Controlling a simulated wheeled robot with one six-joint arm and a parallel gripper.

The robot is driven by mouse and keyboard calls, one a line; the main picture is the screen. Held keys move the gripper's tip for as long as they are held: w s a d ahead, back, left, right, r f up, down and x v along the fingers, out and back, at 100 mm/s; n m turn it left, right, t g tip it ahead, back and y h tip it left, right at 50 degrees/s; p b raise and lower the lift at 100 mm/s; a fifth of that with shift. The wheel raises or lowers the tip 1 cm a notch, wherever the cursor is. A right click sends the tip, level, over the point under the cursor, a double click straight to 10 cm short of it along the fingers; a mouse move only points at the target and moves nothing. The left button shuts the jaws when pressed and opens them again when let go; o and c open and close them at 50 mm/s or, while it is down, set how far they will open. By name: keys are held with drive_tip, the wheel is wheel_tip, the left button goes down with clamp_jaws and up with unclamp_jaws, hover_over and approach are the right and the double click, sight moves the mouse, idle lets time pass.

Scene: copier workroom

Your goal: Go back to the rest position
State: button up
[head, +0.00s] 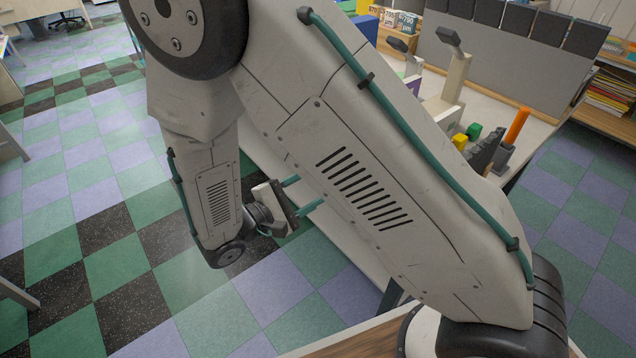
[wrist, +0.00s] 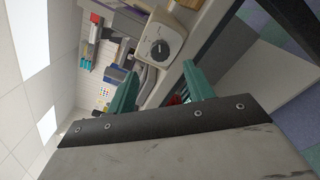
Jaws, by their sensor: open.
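My gripper (head: 306,195) shows in the head view below my large folded arm link, with its teal fingers pointing right toward the side of the worktable (head: 345,262). In the wrist view my gripper (wrist: 158,92) has its two teal fingers set wide apart, and nothing is between them up close. It is open and empty. My arm covers much of the middle of the head view and hides part of the worktable.
A shelf with papers (head: 608,92) is at the right. Checkered floor (head: 75,190) lies open at the left. A beige device with a dark dial (wrist: 160,47) shows in the wrist view.

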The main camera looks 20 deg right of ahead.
drive_tip(key=shift+a, duration=0.1)
idle(0.5)
drive_tip(key=s+d+r+m+g+y, duration=0.2)
drive_tip(key=s+d+r+m+y, duration=0.3)
drive_tip(key=s+r+y, duration=0.3)
drive_tip(key=s+d+r+m+g+y, duration=0.2)
drive_tip(key=s+d+r+m+y, duration=0.4)
drive_tip(key=s+r+y, duration=0.3)
wheel_tip(320, 180, up, 3)
drive_tip(key=s, duration=0.2)
drive_tip(key=shift+s+r+m, duration=0.15)
drive_tip(key=shift+s+m, duration=0.15)
drive_tip(key=shift+s, duration=0.1)
